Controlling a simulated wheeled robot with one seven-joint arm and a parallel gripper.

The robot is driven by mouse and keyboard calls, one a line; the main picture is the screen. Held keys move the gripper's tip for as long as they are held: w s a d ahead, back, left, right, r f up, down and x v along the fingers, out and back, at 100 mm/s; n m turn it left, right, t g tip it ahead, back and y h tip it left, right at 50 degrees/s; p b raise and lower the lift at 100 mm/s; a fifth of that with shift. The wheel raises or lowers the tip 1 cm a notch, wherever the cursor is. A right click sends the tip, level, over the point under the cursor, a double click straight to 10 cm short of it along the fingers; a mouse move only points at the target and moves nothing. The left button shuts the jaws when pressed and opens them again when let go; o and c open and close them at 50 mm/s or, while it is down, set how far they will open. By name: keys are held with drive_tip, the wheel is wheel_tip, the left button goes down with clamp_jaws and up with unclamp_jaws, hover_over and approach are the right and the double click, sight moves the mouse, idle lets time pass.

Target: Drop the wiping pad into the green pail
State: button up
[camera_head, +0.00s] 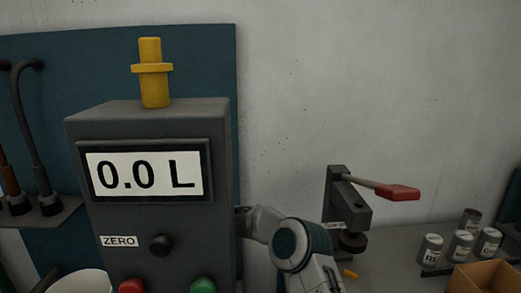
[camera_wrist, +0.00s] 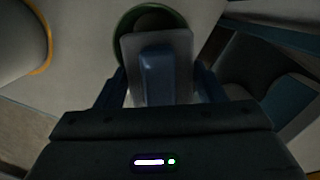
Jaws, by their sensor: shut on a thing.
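The wiping pad (camera_wrist: 183,45) is a pale grey flat plate with a blue block-shaped grip, seen in the wrist view. My gripper (camera_wrist: 160,85) is shut on the blue grip, with one finger on each side. The green pail (camera_wrist: 125,25) shows as a round green rim at the top of the wrist view. The pad overlaps the rim in the picture and hides much of the pail; the height between them I cannot tell. Neither the gripper nor the green pail shows in the head view.
A grey meter box (camera_head: 150,220) reading 0.0 L stands close in front, with a yellow fitting on top. A white container (camera_head: 82,282) is at its lower left. A red-handled press (camera_head: 350,205) and several cans stand at right, near a cardboard box (camera_head: 485,278).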

wheel_tip(320, 180, down, 6)
drive_tip(key=b, duration=0.4)
drive_tip(key=shift+r, duration=0.1)
drive_tip(key=o, duration=1.1)
drive_tip(key=r, duration=0.4)
drive_tip(key=s+r, duration=0.1)
drive_tip(key=r, duration=0.4)
drive_tip(key=d+r, duration=0.1)
drive_tip(key=r, duration=0.3)
drive_tip(key=shift+s+r, duration=0.2)
drive_tip(key=shift+r, duration=0.15)
